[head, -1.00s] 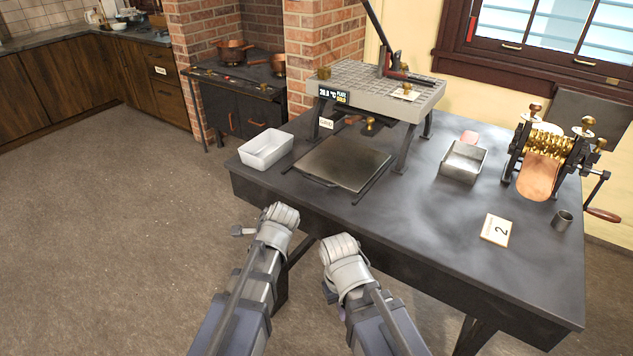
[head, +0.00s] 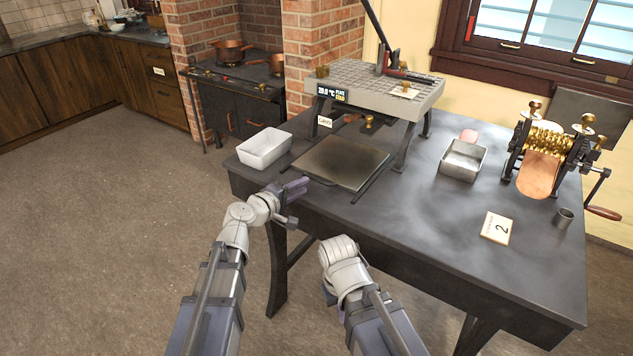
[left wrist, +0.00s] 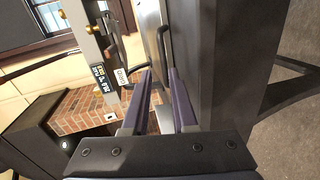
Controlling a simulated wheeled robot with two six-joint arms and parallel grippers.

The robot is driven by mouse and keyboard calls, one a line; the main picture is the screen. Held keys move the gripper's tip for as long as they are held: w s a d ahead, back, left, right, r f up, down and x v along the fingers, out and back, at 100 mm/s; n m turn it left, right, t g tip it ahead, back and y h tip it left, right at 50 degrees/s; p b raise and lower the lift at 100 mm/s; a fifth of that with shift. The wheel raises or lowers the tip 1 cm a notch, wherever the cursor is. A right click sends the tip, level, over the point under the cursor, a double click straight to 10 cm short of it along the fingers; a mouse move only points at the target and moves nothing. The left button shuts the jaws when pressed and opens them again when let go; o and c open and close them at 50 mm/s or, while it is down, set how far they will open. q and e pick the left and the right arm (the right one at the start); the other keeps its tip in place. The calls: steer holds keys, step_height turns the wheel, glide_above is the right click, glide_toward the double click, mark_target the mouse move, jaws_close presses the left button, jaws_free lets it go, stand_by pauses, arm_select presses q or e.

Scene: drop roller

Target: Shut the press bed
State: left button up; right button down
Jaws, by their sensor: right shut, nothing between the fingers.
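The press bed (head: 340,162) is a flat dark plate, drawn out on rails in front of the press (head: 425,98). A dark bar handle (head: 318,181) runs along its front edge. My left gripper (head: 302,185) is at the table's front edge, close to that handle. In the left wrist view its two purple fingers (left wrist: 158,72) are apart with nothing between them, and the handle (left wrist: 163,45) shows just beyond their tips. I cannot tell whether they touch it. My right gripper (head: 328,293) is shut, low in front of the table and mostly hidden by its wrist.
A white tray (head: 264,150) stands left of the bed. The table (head: 420,225) is clear before the bed.

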mark_target(315, 179)
arm_select(q)
steer(key=shift+w+a+f+n+b, duration=0.1)
steer(key=shift+w+f+n+b, duration=0.25)
steer(key=shift+b, duration=0.3)
steer(key=shift+f, duration=0.1)
steer(key=b+x, duration=0.1)
steer(key=x, duration=0.7)
steer(key=shift+b, duration=0.35)
steer(key=shift+s, duration=0.1)
jaws_close()
